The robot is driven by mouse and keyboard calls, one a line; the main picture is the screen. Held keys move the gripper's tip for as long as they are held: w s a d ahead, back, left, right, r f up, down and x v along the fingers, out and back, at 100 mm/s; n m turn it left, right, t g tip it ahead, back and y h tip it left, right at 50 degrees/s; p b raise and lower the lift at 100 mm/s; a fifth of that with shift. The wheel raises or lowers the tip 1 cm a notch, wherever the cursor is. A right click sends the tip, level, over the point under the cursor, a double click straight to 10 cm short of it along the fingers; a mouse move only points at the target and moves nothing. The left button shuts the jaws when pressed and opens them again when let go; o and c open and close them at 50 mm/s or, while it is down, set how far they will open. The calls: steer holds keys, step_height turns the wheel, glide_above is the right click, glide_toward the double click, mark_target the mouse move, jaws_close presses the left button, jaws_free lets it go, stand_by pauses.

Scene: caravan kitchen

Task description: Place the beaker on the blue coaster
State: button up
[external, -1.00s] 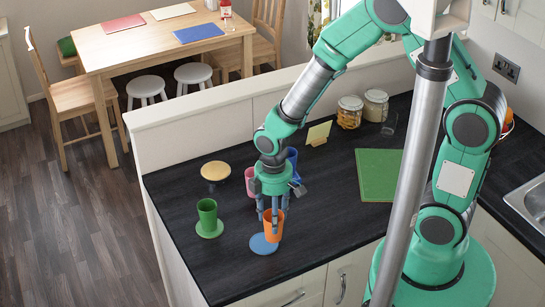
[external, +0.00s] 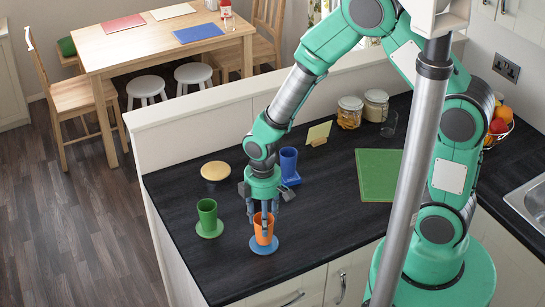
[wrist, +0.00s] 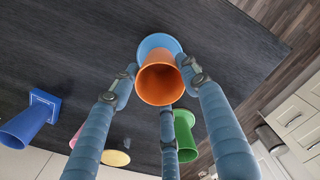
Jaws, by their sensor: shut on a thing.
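The orange beaker (external: 263,231) is upright over the middle of the round blue coaster (external: 264,250) on the dark worktop. Its base looks to be on the coaster or just above it; I cannot tell which. In the wrist view the orange beaker (wrist: 160,84) shows its open mouth, with the blue coaster (wrist: 158,41) behind its far side. My gripper (external: 264,217) points down and is shut on the orange beaker, with its fingers around the sides.
A green beaker (external: 207,212) stands on a green coaster left of my gripper. A blue beaker (external: 289,162) on a blue square base and a round yellow-topped thing (external: 215,171) stand behind. A pink thing (wrist: 76,136) shows partly in the wrist view.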

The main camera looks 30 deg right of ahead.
steer(key=shift+f, duration=0.4)
steer(key=shift+f, duration=0.15)
steer(key=o, duration=1.1)
step_height(320, 180, up, 12)
steer(key=shift+r, duration=0.2)
stand_by(0.5)
